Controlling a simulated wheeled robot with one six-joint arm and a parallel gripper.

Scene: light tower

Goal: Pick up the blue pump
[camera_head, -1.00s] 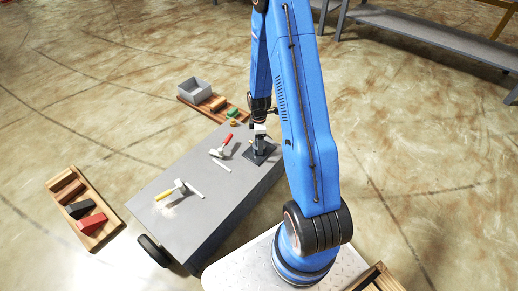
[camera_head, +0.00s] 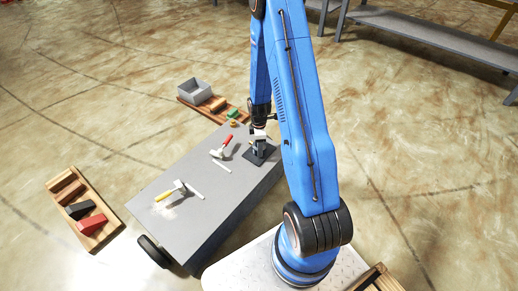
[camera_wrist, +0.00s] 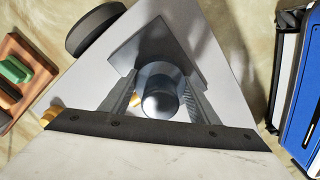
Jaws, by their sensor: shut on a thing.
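The pump is a dark blue-grey cylinder on a flat square base. It stands upright at the right far end of the grey table (camera_head: 205,205), and the head view shows its dark base (camera_head: 256,158). In the wrist view the round top of the pump (camera_wrist: 160,98) sits between the two fingers. My gripper (camera_head: 259,138) is over the pump from above, and its fingers (camera_wrist: 160,92) are shut on the cylinder. The base appears to rest on the table. My gripper hides part of the pump in the head view.
A red-handled hammer (camera_head: 222,147), a yellow-handled hammer (camera_head: 171,191) and two pale strips lie on the table. A small yellow part (camera_head: 233,123) is at its far edge. Wooden trays with coloured blocks lie on the floor at the left (camera_head: 107,228) and beyond the table (camera_head: 222,114).

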